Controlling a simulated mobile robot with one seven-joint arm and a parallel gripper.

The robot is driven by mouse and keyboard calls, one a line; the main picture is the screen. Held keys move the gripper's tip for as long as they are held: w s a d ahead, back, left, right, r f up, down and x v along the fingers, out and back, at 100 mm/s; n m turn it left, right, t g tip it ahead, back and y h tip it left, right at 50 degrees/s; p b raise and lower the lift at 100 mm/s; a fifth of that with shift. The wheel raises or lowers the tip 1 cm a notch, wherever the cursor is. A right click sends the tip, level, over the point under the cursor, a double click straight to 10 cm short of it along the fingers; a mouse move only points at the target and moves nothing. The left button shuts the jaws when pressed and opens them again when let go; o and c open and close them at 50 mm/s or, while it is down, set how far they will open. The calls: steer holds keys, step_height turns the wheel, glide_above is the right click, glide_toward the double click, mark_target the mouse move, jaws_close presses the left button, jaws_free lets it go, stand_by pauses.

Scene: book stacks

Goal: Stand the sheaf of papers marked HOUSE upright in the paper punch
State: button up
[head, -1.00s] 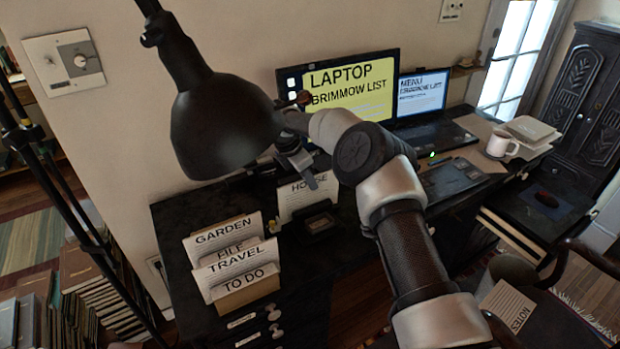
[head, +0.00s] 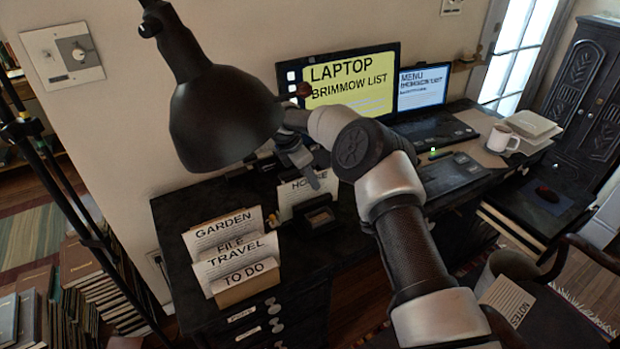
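The sheaf marked HOUSE (head: 293,193) is a white sheet standing roughly upright near the wall, left of the monitor. A small dark block with a lighter recess (head: 319,216), possibly the paper punch, is at its lower right front. I cannot tell whether the sheaf's bottom edge sits in it. My gripper (head: 309,172) points down at the sheaf's top edge, and a grey finger overlaps the HOUSE lettering. My arm and the lamp hide part of the gripper, so its opening and any contact with the paper are unclear.
A black desk lamp (head: 220,115) hangs close left of my gripper. A holder with GARDEN, FILE, TRAVEL and TO DO papers (head: 240,260) stands at the desk's front left. The monitor (head: 345,85), laptop (head: 425,95) and mug (head: 502,140) are to the right.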

steer(key=v, duration=0.7)
steer(key=shift+s+a+r, duration=0.1)
steer(key=shift+a+r, duration=0.05)
steer(key=shift+r, duration=0.1)
